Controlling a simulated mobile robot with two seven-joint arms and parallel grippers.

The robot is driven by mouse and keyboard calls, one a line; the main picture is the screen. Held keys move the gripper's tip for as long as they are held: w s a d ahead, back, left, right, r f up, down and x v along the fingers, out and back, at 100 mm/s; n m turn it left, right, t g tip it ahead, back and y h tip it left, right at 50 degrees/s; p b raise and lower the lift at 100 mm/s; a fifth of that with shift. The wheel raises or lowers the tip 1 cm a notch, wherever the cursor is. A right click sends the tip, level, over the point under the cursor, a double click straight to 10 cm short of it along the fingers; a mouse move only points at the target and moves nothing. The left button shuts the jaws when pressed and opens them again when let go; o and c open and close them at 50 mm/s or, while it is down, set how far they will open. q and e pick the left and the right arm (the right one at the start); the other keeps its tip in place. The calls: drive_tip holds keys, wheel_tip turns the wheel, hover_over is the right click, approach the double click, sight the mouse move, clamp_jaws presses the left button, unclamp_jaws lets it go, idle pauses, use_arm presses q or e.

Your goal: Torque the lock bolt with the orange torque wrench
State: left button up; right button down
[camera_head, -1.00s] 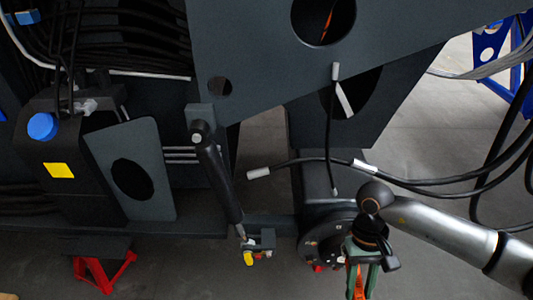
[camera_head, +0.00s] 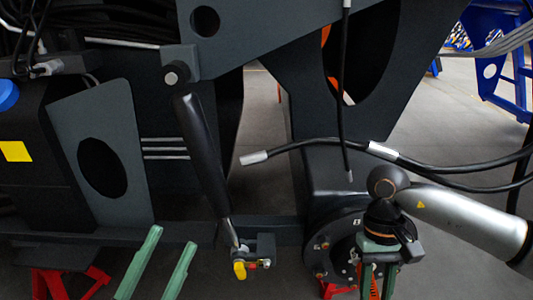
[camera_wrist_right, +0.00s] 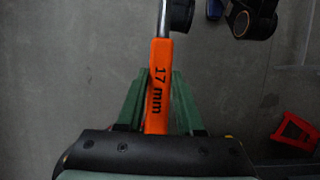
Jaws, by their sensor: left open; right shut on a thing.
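The orange torque wrench (camera_wrist_right: 160,85), marked "17 mm", is held between the green fingers of my right gripper (camera_wrist_right: 159,76); its silver shaft runs out of the top of the right wrist view. In the head view my right gripper (camera_head: 377,262) points down in front of the round hub, and a little orange shows between its fingers. My left gripper (camera_head: 172,238) is open and empty at the bottom left. A bracket (camera_head: 264,246) with a yellow part (camera_head: 240,270) and small bolt-like parts sits at the foot of a black cylinder (camera_head: 205,150). I cannot tell which part is the lock bolt.
The dark chassis (camera_head: 265,40) fills the upper middle. Loose black cables with a grey-white end (camera_head: 254,158) hang across the middle. A round hub (camera_head: 325,235) lies behind my right gripper. A red stand (camera_head: 60,285) is at the bottom left, a blue stand (camera_head: 500,65) at the upper right.

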use_arm(q)
drive_tip(key=s+m+h, duration=0.1)
drive_tip(key=s+r+m+h+b, duration=0.1)
drive_tip(key=h, duration=0.1)
drive_tip(key=shift+s+d, duration=0.15)
drive_tip(key=shift+s, duration=0.05)
